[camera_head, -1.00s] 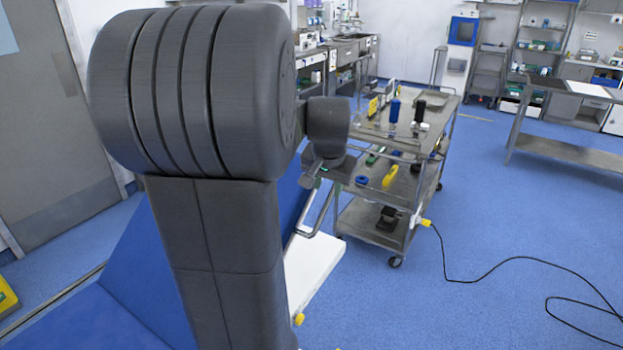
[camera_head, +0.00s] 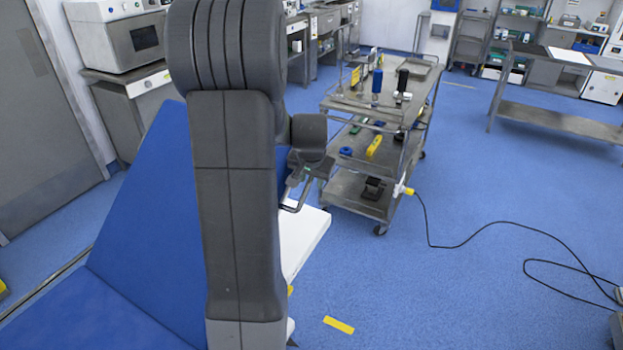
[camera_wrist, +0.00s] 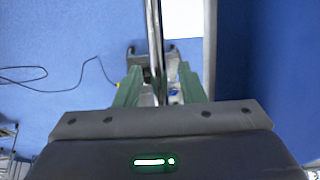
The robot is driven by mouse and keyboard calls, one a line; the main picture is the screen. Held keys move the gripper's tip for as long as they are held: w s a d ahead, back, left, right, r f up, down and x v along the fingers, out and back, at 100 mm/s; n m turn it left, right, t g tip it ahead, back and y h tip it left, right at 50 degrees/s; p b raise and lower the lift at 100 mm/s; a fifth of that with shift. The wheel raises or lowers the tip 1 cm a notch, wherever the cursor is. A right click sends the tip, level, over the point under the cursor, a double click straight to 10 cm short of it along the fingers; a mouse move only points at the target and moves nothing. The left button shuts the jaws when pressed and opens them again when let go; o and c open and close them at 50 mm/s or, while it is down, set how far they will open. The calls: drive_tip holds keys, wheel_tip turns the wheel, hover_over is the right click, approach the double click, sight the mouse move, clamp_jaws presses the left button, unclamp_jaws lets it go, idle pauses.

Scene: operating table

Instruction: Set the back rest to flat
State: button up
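The blue back rest (camera_head: 150,190) stands tilted up at a steep slope from the flat blue table section (camera_head: 90,315) in the head view. My arm hides part of it. A bent metal bar handle (camera_head: 293,204) sticks out at its right side, close to my gripper (camera_head: 302,172). In the wrist view, the two green fingers of my gripper (camera_wrist: 160,80) are apart. A shiny metal bar (camera_wrist: 153,40) runs between them in the picture, with gaps on both sides. I cannot tell whether the bar lies at fingertip depth.
A white panel (camera_head: 298,240) is beside the back rest. A metal cart (camera_head: 350,190) with tools stands beyond my gripper. A black cable (camera_head: 470,245) lies on the floor at the right. Open blue floor (camera_head: 450,310) is at the front right.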

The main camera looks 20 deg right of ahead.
drive_tip(key=shift+w+d+f, duration=0.1)
drive_tip(key=shift+w+f, duration=0.1)
drive_tip(key=shift+f, duration=0.35)
clamp_jaws()
